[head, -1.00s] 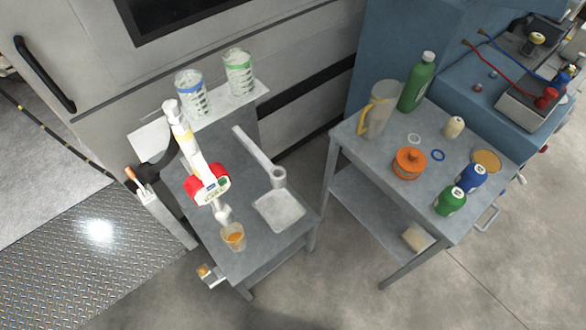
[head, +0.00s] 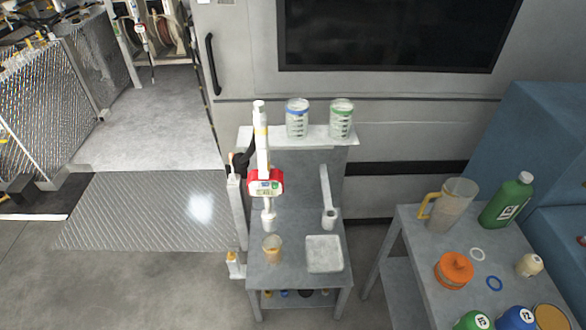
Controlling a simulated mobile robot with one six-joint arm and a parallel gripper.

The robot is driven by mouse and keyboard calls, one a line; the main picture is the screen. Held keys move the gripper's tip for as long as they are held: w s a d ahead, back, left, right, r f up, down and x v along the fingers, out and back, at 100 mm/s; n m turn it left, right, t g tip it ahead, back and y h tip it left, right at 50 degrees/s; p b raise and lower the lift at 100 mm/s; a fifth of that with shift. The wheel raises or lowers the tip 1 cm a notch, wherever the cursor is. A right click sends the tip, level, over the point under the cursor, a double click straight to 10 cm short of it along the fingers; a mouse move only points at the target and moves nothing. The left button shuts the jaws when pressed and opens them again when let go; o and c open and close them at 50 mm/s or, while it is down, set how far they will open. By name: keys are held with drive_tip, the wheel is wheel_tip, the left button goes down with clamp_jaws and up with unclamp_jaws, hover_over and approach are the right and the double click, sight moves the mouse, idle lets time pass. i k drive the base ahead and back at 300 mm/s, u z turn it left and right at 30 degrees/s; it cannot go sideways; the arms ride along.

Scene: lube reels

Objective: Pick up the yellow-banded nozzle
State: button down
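A white dispensing nozzle (head: 262,150) stands nearly upright over the small grey bench in the head view. It has a yellowish band near its top, a red-cased meter with a small display in the middle, and a white spout at the bottom. A clear cup (head: 272,248) with amber content is just below the spout. A dark curved part lies at the nozzle's left side. I cannot tell what holds the nozzle up. More hose equipment (head: 138,35) hangs small at the upper left; its band colours are unclear. My gripper is not in view.
The grey bench (head: 290,278) carries a square tray (head: 324,254); two measuring jugs (head: 298,118) stand on its back shelf. A second table (head: 412,270) at right holds a pitcher, bottles and an orange pot. A reel (head: 170,35) shows far left. The floor at front left is clear.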

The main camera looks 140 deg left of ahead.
sight(265, 190)
drive_tip(key=u, duration=1.6)
drive_tip(key=k, duration=0.15)
drive_tip(key=u, duration=2.95)
drive_tip(key=i, duration=1)
drive_tip(key=u, duration=0.15)
drive_tip(key=k, duration=0.9)
drive_tip(key=z, duration=0.25)
drive_tip(key=i, duration=0.45)
drive_tip(key=u, duration=0.1)
